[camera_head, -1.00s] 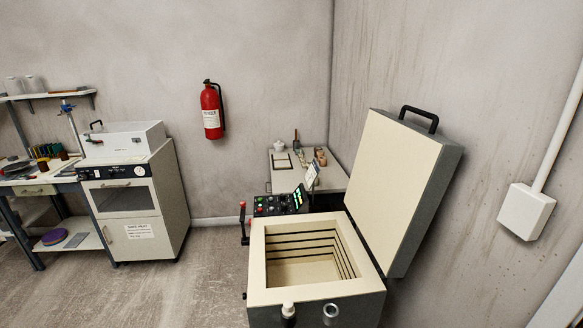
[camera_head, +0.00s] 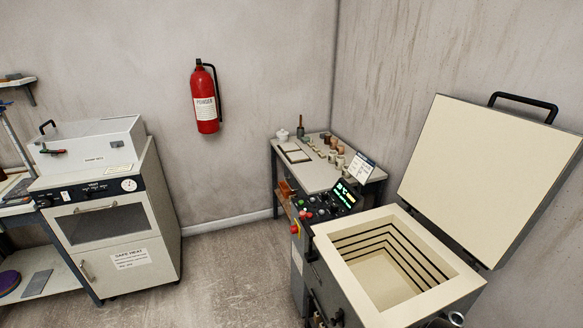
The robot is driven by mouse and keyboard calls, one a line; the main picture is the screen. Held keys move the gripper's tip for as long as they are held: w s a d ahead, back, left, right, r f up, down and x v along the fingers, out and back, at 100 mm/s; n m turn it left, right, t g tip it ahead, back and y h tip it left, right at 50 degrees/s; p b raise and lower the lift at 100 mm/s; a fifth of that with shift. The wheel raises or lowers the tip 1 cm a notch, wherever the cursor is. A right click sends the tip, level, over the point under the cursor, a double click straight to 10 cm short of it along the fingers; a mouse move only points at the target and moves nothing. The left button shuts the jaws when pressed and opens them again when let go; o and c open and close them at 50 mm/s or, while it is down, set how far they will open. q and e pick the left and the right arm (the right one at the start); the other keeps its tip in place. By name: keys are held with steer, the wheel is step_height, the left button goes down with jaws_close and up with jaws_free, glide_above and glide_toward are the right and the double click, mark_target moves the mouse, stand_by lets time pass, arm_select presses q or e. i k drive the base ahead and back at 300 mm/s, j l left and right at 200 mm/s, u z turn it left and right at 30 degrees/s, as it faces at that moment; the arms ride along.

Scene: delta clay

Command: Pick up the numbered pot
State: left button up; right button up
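Neither of my grippers is in view. A small grey table (camera_head: 316,180) in the back corner holds several small pots. A brown one (camera_head: 334,143) stands near its far right side, and a pale lidded jar (camera_head: 282,135) is at its back left. The pots are too small for me to read any number, so I cannot tell which is the numbered pot. The kiln (camera_head: 345,243) stands at the right with its lid (camera_head: 485,170) raised, and its visible inside looks empty.
The control panel (camera_head: 325,207) stands between the kiln and the table. A white oven cabinet (camera_head: 120,215) is at the left. A red extinguisher (camera_head: 207,105) hangs on the back wall. Bare floor (camera_head: 225,275) lies between the oven cabinet and the kiln.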

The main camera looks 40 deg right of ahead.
mark_target(345, 174)
steer(key=i+z, duration=0.2)
steer(key=i, duration=0.3)
steer(key=i+j+z, duration=0.2)
steer(key=i, duration=0.35)
steer(key=i+j+z, duration=0.2)
steer(key=i, duration=0.3)
steer(key=i+z, duration=0.3)
steer(key=z, duration=0.15)
steer(key=i+z, duration=0.3)
steer(key=z, duration=0.15)
steer(key=i+j+z, duration=0.2)
steer(key=z, duration=0.25)
steer(key=i+j+z, duration=0.55)
steer(key=z, duration=0.3)
steer(key=i+j+z, duration=0.15)
steer(key=j+z, duration=0.3)
